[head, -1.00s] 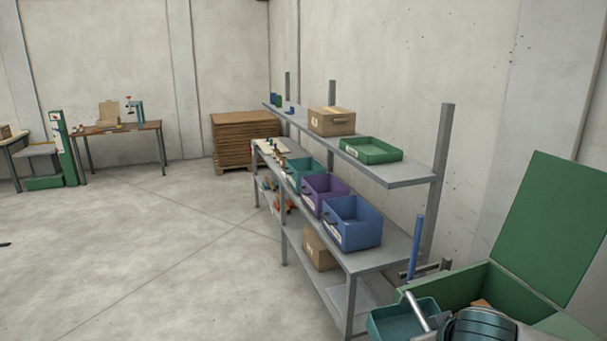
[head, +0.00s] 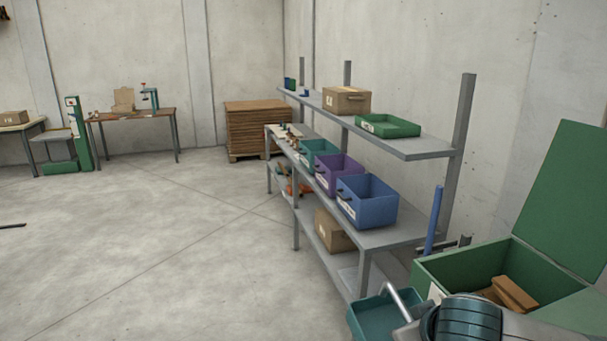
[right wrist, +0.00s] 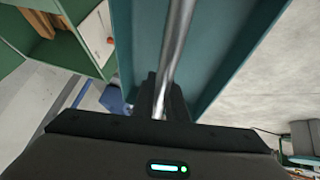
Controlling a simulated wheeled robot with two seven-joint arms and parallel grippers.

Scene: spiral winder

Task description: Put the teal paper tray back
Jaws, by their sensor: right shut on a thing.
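The teal paper tray (head: 372,318) is at the bottom of the head view, right of centre, with a shiny metal bar rising over it. It fills the upper middle of the right wrist view (right wrist: 222,50), with the bar crossing it. My right gripper (right wrist: 160,98) is shut on the metal bar of the tray and holds it beside the shelf's near end. My right arm hides part of the tray in the head view. My left gripper is not in view.
A grey shelf unit (head: 432,150) holds a green tray (head: 388,126) and a carton (head: 347,99) on top. Teal, purple and blue bins (head: 370,205) stand below. An open green box (head: 450,270) is close on the right.

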